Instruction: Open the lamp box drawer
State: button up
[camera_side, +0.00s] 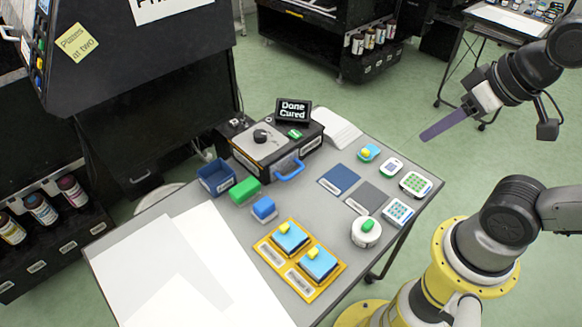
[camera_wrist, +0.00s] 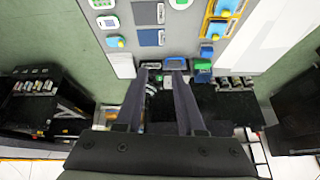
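The lamp box (camera_side: 277,140) is a dark box with a pale top and a black knob, standing at the table's back edge in the side view. A blue handle (camera_side: 288,171) is on its front; the drawer appears shut. A sign reading "Done Cured" (camera_side: 293,110) stands on the box. My gripper (camera_side: 426,136) is high over the floor, right of the table and far from the handle. In the wrist view my gripper (camera_wrist: 161,70) shows two dark fingers apart with nothing held. The box is partly hidden by the fingers there.
On the grey table (camera_side: 330,215) are a blue bin (camera_side: 216,177), green block (camera_side: 245,191), blue block (camera_side: 263,209), yellow tray (camera_side: 270,255), white round container (camera_side: 366,232) and flat pads. White sheets (camera_side: 180,270) cover the left. Dark machinery (camera_side: 140,60) stands behind.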

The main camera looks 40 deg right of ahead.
jog(key=shift+o, duration=0.2)
jog(key=m, duration=0.1)
jog(key=w+r+m, duration=0.2)
jog(key=m, duration=0.1)
jog(key=shift+w+r+t, duration=0.2)
jog(key=shift+w+t, duration=0.05)
jog(key=shift+t, duration=0.15)
jog(key=m+g, duration=0.5)
jog(key=m, duration=0.7)
send_over(295, 172)
jog(key=s, duration=0.3)
notch_tip(295, 172, down, 16)
jog(key=w+f, duration=0.1)
jog(key=f, duration=0.8)
jog(key=w+f, duration=0.1)
jog(key=f, duration=0.3)
jog(key=shift+w+f, duration=0.25)
jog(key=shift+w, duration=0.05)
grip_shut()
